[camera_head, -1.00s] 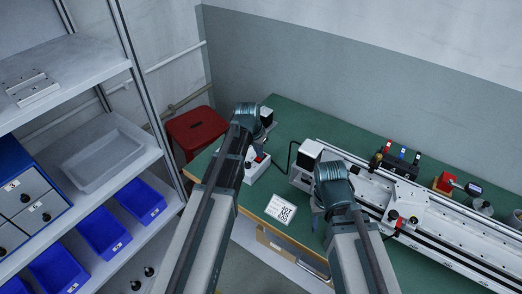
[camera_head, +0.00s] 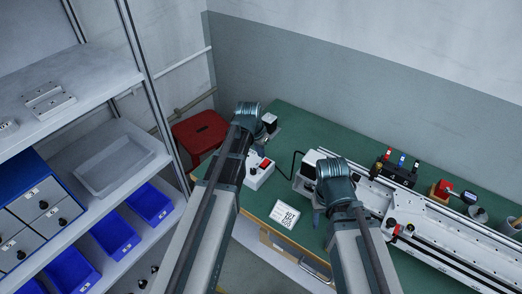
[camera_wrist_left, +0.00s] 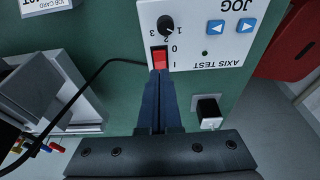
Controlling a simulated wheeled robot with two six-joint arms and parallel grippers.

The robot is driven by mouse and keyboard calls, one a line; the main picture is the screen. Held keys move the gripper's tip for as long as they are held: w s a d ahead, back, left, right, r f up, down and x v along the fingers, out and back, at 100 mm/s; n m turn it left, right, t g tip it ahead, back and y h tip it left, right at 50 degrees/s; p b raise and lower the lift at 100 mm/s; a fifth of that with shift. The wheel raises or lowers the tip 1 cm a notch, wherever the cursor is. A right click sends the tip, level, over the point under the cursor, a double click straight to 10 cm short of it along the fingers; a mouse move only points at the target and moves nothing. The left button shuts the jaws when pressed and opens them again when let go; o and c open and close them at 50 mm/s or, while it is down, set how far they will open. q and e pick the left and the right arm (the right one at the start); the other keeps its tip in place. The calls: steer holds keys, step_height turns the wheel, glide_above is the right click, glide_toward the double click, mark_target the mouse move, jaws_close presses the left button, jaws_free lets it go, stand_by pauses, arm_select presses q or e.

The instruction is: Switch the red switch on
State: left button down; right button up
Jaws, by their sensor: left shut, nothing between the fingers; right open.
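The red switch (camera_wrist_left: 158,60) is a small rocker on a white control box (camera_wrist_left: 200,60) marked "AXIS TEST", with 0 and I printed beside it. In the head view the red switch (camera_head: 264,164) shows small on the white box (camera_head: 255,178), just right of my left arm. My left gripper (camera_wrist_left: 159,76) is shut and empty, its fingertips at the I end of the switch; contact cannot be told. In the head view its fingers are hidden behind my arm. My right gripper (camera_head: 319,216) is open, beside the white machine, its fingers mostly hidden.
The box also has a black knob (camera_wrist_left: 166,25) and blue JOG buttons (camera_wrist_left: 215,27). A black cable (camera_wrist_left: 95,75) leaves its side. A long white rail machine (camera_head: 430,225) stands right; shelves with blue bins stand left.

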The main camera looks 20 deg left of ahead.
arm_select(q)
steer(key=p+v, duration=0.6)
steer(key=v, duration=0.2)
steer(key=shift+s+p, duration=0.25)
steer(key=shift+p, duration=0.05)
arm_select(e)
step_height(320, 180, up, 8)
steer(key=shift+f, duration=0.15)
arm_select(q)
steer(key=b, duration=1.3)
glide_toward(267, 160)
steer(key=shift+t, duration=0.3)
steer(key=x, duration=0.6)
steer(key=shift+a+f, duration=0.1)
steer(key=shift+f, duration=0.25)
arm_select(e)
steer(key=f, duration=0.9)
steer(key=d+f, duration=0.1)
steer(key=f, duration=0.3)
steer(key=shift+w+d+f, duration=0.1)
steer(key=shift+w+f, duration=0.05)
arm_select(q)
steer(key=shift+f, duration=0.15)
arm_select(e)
steer(key=shift+f, duration=0.1)
